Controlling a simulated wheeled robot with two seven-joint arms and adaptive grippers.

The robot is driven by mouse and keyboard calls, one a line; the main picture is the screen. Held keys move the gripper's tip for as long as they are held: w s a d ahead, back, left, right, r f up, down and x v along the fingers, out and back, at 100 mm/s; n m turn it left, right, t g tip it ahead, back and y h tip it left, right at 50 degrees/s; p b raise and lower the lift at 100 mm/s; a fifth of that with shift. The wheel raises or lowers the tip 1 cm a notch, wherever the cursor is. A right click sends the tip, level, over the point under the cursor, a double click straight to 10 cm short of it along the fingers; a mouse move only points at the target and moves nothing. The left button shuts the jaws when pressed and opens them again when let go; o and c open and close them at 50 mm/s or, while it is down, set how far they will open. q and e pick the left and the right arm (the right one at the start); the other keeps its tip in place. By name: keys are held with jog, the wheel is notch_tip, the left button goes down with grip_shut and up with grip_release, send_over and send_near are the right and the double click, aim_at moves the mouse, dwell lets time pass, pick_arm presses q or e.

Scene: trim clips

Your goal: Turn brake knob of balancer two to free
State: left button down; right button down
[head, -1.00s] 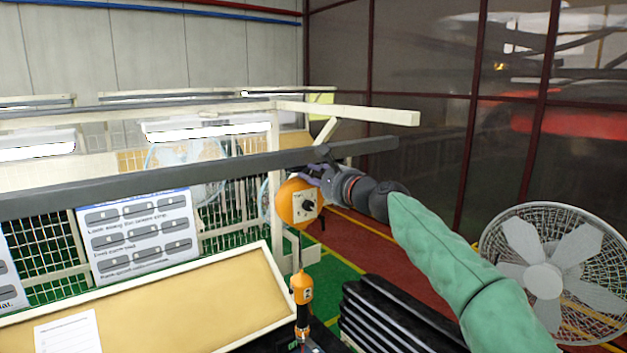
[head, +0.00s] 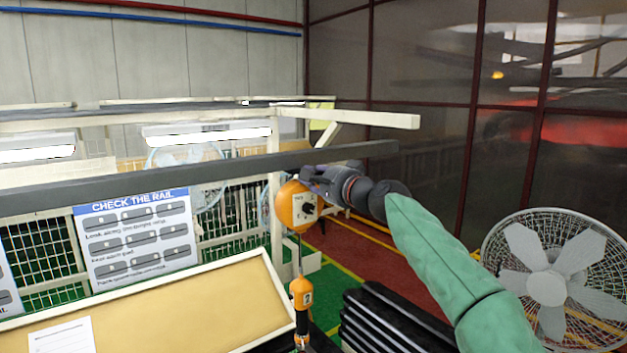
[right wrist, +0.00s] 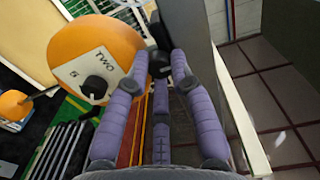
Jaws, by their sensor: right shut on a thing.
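Balancer two (head: 291,207) is an orange round housing hanging under the grey rail (head: 200,178), near its right end. It fills the upper left of the right wrist view (right wrist: 85,45), with a pale plate reading TWO. A black knob (right wrist: 95,88) with a light pointer mark sits on that plate; it also shows in the head view (head: 307,208). My right gripper (right wrist: 162,62) is shut on a small black part (right wrist: 160,66) beside the housing, close to the rail. The fingers partly hide that part, so I cannot tell its setting. My left gripper is not in view.
An orange tool (head: 301,293) hangs below the balancer. A tan framed board (head: 170,315) is at lower left, with a sign, CHECK THE RAIL (head: 137,235), behind it. A white fan (head: 548,280) stands at right. Black ribbed items (head: 390,318) lie below my arm.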

jog(key=shift+f, duration=0.1)
dwell(0.3)
jog(key=c, duration=1.1)
grip_release()
jog(key=v, duration=1.1)
jog(key=shift+s+d, duration=0.25)
jog(key=shift+s, duration=0.1)
